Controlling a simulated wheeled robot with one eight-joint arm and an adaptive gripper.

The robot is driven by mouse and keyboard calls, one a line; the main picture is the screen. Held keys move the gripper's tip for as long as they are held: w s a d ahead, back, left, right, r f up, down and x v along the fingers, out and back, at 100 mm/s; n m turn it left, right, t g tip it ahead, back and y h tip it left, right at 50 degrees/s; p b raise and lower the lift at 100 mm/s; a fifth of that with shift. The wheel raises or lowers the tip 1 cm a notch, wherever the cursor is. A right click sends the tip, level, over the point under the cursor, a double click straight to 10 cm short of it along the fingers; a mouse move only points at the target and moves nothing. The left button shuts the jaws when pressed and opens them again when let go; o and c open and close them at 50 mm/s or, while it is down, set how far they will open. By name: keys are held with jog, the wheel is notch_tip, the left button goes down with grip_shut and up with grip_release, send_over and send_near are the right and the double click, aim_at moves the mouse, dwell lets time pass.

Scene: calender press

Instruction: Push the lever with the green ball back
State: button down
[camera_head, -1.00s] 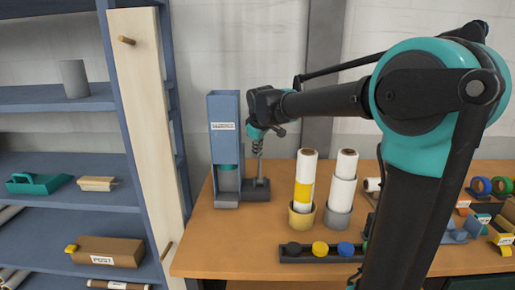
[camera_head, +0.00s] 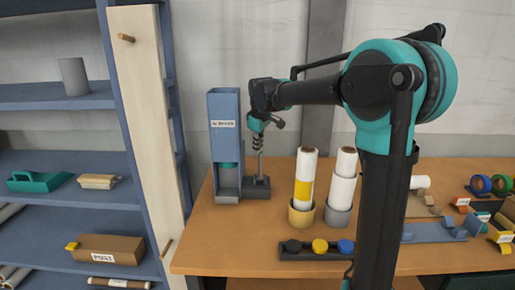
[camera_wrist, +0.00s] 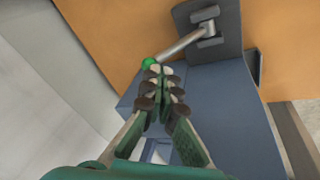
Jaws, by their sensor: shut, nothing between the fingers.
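The green ball (camera_wrist: 148,63) is the end knob of a grey metal lever (camera_wrist: 180,46) in the wrist view. The lever leans out from a dark bracket plate (camera_wrist: 230,38). In the head view, its dark base (camera_head: 257,188) stands on the table right of the blue press housing (camera_head: 225,140); the ball cannot be made out there. My gripper (camera_wrist: 160,72) is shut and empty, with its fingertips right beside the ball; whether they touch it is unclear. In the head view my gripper (camera_head: 258,150) points down above the lever base.
Two white rolls (camera_head: 306,165) (camera_head: 342,178) stand in round holders to the right. A dark tray with coloured discs (camera_head: 319,248) lies in front. Tape rolls (camera_head: 480,184) and small parts are at the far right. A blue shelf unit (camera_head: 60,197) stands on the left.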

jog(key=shift+w+f+g, duration=0.65)
jog(key=shift+w+g, duration=0.1)
jog(key=shift+w, duration=0.25)
jog(key=shift+w+f+g, duration=0.65)
jog(key=shift+w+g, duration=0.1)
jog(key=shift+w, duration=0.2)
jog(key=shift+s, duration=0.15)
